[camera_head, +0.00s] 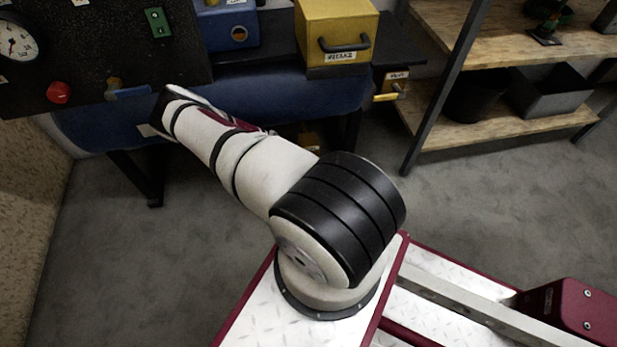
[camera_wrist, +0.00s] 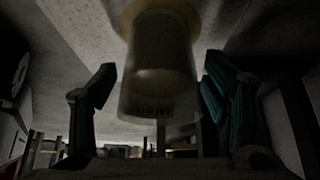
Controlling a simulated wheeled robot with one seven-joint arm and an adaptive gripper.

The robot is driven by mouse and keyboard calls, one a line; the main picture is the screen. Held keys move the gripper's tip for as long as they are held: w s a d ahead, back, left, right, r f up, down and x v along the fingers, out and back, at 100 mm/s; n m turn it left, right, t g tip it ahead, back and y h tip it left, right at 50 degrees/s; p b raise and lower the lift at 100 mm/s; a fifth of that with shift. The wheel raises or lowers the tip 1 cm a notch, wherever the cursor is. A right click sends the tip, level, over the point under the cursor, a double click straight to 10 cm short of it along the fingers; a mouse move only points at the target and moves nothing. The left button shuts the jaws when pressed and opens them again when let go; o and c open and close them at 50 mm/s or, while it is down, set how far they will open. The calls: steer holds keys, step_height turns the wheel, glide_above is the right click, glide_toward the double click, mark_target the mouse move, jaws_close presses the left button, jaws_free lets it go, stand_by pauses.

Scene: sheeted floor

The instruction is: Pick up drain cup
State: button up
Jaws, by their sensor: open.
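The drain cup (camera_wrist: 158,50) shows in the wrist view as a dim, translucent cup with a yellowish rim at the top of the picture and dark lettering near its lower end. My gripper (camera_wrist: 155,88) is open, with one dark finger on either side of the cup. A gap shows on the left; on the right the finger is close to the cup, and I cannot tell whether it touches. In the head view my gripper and the cup cannot be made out beyond the far end of my arm.
In the head view, a black panel (camera_head: 100,60) with a gauge, red knob and green switch stands over a blue bench (camera_head: 270,95). A yellow box (camera_head: 335,25) and a blue box (camera_head: 226,25) rest there. Wooden shelves (camera_head: 505,120) stand right. The grey floor (camera_head: 120,270) is clear at left.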

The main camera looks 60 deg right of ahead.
steer(key=shift+s+d+f, duration=0.15)
steer(key=shift+s+d, duration=0.25)
steer(key=shift+s, duration=0.15)
steer(key=shift+s+d+f+b, duration=0.1)
steer(key=shift+d+f+b, duration=0.05)
steer(key=shift+f+b, duration=0.3)
steer(key=shift+r, duration=0.1)
steer(key=shift+c, duration=0.6)
steer(key=c, duration=1.3)
steer(key=shift+r, duration=0.15)
